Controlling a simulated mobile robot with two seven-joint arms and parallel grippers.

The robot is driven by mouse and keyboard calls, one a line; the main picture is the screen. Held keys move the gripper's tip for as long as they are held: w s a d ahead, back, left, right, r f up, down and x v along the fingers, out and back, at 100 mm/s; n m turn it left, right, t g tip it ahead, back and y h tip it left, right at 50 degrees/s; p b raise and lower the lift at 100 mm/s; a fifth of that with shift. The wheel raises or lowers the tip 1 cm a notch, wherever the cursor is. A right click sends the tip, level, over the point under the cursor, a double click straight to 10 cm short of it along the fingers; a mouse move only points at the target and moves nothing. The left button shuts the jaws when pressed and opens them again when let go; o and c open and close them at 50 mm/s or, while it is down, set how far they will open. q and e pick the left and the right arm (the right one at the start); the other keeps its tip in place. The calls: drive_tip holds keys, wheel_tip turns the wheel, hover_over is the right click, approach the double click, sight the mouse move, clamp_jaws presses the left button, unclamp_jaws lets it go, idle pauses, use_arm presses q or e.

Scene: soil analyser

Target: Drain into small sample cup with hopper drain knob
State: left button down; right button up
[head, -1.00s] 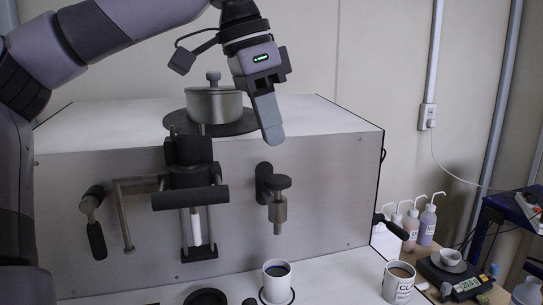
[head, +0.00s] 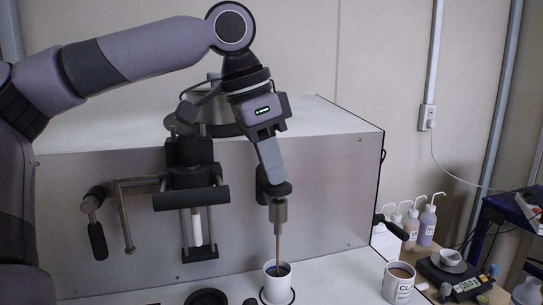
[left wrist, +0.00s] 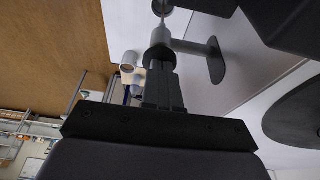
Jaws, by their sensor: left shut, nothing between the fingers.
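The hopper drain knob (head: 274,188) is a dark disc on top of the grey drain spout (head: 278,212) at the right of the machine's front. My left gripper (head: 275,180) is shut and empty, pointing down with its fingertips at the knob; whether they touch is hard to tell. In the left wrist view its dark fingers (left wrist: 163,88) end at the round knob (left wrist: 160,58). A thin brown stream (head: 278,248) runs from the spout into the white cup (head: 278,287) below, which has dark contents. My right gripper is not in view.
The metal machine (head: 330,190) fills the middle, with a lever assembly (head: 192,195) left of the spout. A lettered white mug (head: 398,287) with brown contents stands to the right. A scale (head: 460,282) holds a small bowl (head: 450,257). Bottles (head: 428,225) stand behind.

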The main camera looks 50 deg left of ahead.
use_arm(q)
drive_tip(key=shift+s+d+f, duration=0.1)
drive_tip(key=shift+s+f, duration=0.1)
drive_tip(key=shift+f, duration=0.6)
drive_tip(key=shift+s, duration=0.1)
idle(0.7)
idle(1.8)
wheel_tip(320, 180, up, 7)
drive_tip(key=shift+r, duration=0.15)
drive_tip(key=v, duration=0.8)
idle(0.8)
